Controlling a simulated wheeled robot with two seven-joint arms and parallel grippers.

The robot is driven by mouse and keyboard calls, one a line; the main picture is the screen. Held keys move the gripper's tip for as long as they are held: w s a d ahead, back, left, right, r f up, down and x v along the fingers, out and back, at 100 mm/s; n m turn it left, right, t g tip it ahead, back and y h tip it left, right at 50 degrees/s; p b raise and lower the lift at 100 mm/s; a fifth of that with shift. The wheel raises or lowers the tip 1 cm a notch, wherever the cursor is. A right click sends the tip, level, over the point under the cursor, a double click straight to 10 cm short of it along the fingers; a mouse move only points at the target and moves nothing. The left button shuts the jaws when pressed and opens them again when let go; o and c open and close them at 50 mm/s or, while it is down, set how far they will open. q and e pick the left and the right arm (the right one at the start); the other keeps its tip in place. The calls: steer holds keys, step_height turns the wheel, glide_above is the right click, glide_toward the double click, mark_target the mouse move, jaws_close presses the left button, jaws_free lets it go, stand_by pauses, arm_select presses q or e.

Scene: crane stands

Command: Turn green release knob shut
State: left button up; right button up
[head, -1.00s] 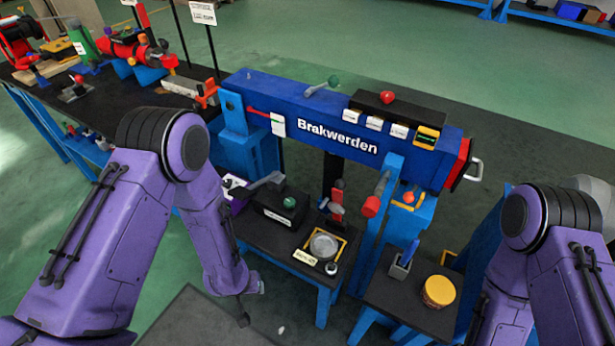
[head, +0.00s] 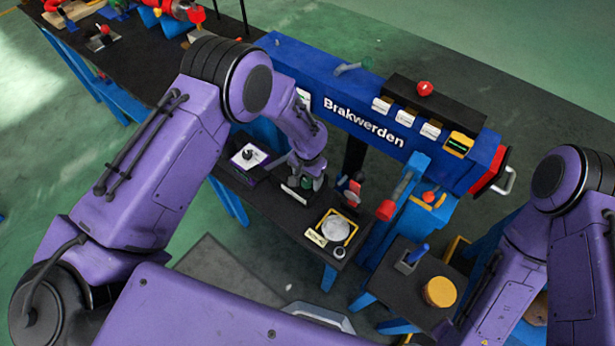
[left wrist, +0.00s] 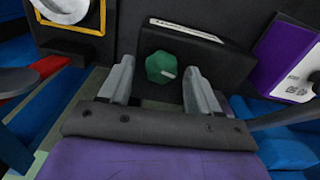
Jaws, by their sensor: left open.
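The green knob (left wrist: 163,67) sits on the front of a black box (left wrist: 205,50) with a white label strip, in the left wrist view. My left gripper (left wrist: 158,82) is open, with one finger on each side of the knob; I cannot tell whether either touches it. In the head view the green knob (head: 307,183) is partly hidden under my left gripper (head: 303,173), which points down at the small black table. Only the right arm shows at the right; its gripper is out of sight.
A purple box (head: 248,155) stands left of the black box. A yellow-framed round dish (head: 336,229) and a red part (head: 349,190) are to the right.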

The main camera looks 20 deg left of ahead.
arm_select(q)
steer(key=shift+a+f, duration=0.1)
steer(key=shift+f, duration=0.3)
arm_select(e)
steer(key=shift+r, duration=0.1)
arm_select(q)
steer(key=shift+s, duration=0.1)
arm_select(e)
steer(key=shift+s, duration=0.1)
arm_select(q)
steer(key=c, duration=1.1)
steer(key=shift+o, duration=0.2)
